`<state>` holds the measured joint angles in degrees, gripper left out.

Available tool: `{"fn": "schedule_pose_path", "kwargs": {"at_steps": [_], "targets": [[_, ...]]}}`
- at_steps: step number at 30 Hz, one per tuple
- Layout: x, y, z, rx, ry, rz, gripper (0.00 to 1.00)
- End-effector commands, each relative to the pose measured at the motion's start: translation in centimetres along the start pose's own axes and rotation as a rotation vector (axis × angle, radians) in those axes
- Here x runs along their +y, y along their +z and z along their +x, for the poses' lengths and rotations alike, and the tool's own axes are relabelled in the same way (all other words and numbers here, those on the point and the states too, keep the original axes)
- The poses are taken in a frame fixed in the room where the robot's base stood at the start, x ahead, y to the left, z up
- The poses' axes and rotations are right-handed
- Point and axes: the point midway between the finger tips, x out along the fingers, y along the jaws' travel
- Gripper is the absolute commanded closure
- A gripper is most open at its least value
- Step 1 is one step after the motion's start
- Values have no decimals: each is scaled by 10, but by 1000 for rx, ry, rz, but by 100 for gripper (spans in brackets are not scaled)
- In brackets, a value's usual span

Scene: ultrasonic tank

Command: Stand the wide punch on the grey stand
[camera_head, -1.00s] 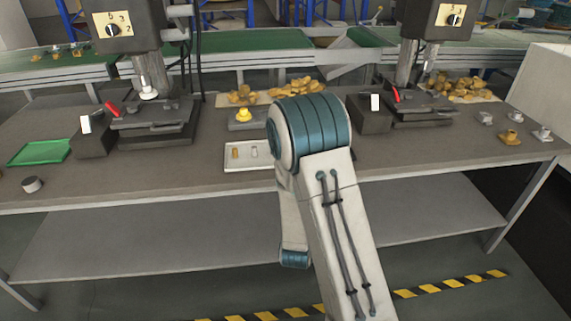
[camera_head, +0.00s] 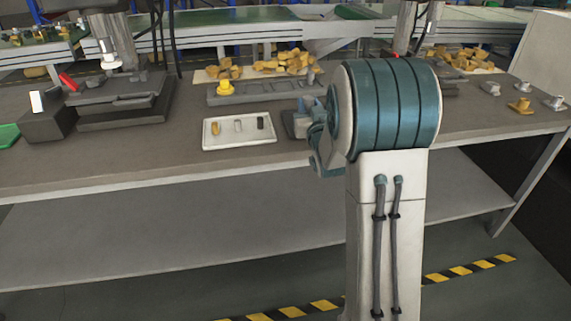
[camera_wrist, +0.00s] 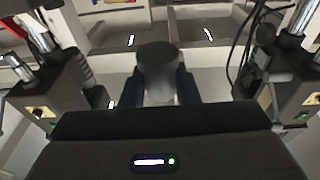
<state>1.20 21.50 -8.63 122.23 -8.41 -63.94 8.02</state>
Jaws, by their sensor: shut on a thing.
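My gripper (camera_wrist: 161,76) is shut on a broad grey cylinder with a dark round end, which I take for the wide punch (camera_wrist: 160,92). The punch is between the two bluish fingers in the wrist view. In the head view my gripper (camera_head: 303,124) is mostly hidden behind my arm, over the table right of the white tray, and the punch cannot be made out there. The long grey stand (camera_head: 268,91) lies behind the tray. A yellow piece (camera_head: 226,88) stands at its left end, and a small grey upright piece (camera_head: 309,76) shows at its right end.
A white tray (camera_head: 212,142) holds brass, pale and dark small cylinders. A press (camera_head: 120,100) stands at left, another is partly hidden behind my arm. Brass piles lie behind the stand. Small metal pieces (camera_head: 521,105) stand at the right. The table's front strip is clear.

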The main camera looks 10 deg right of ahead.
Motion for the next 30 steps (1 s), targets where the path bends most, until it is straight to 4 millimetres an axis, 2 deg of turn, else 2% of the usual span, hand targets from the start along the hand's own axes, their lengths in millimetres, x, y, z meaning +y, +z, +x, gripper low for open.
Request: {"fn": "schedule_pose_path", "kwargs": {"at_steps": [1,6,10,13,17,25,30], "targets": [[11,5,1,11,-4,-1,100],[36,-6,6,11,-19,1,100],[47,-12,7,11,-18,3,100],[48,-14,7,10,-20,3,100],[30,-4,3,8,-24,6,100],[-32,32,-11,6,-24,6,100],[-57,45,-16,8,-20,5,100]]}}
